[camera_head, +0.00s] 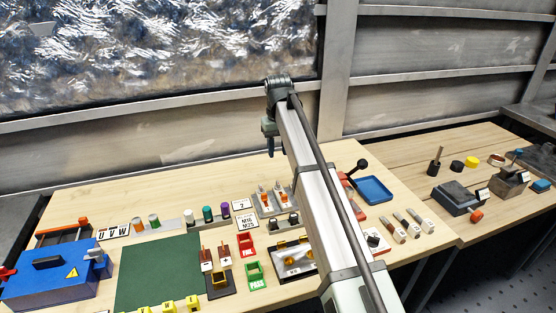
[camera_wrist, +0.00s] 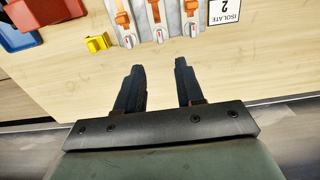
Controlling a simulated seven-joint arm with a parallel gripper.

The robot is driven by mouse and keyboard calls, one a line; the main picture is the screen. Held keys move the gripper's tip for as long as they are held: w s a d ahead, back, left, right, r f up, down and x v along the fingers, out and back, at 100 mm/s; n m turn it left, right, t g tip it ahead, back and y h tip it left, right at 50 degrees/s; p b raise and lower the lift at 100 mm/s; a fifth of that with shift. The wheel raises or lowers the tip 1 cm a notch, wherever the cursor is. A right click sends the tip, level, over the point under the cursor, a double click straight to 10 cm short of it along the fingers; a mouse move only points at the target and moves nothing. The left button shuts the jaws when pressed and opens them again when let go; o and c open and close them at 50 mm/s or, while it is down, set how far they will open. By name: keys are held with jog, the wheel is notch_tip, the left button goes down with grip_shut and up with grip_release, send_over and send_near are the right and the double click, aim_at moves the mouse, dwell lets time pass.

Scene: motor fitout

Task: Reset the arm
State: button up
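My gripper (camera_wrist: 158,86) shows in the wrist view with its two dark fingers apart and nothing between them. It is over bare wooden bench top, near a grey block with orange-handled switches (camera_wrist: 158,18). In the head view my arm reaches out over the bench, and my gripper (camera_head: 270,146) hangs at its far end near the back edge. From there the fingers are small and their gap cannot be made out.
A green mat (camera_head: 158,272), a blue box (camera_head: 50,275) and coloured cylinders on a rail (camera_head: 190,218) are on the left. A blue tray (camera_head: 374,189) is right of my arm. In the wrist view a yellow piece (camera_wrist: 97,42) and an "ISOLATE 2" label (camera_wrist: 224,11) lie nearby.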

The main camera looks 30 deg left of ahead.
jog(key=shift+r, duration=0.6)
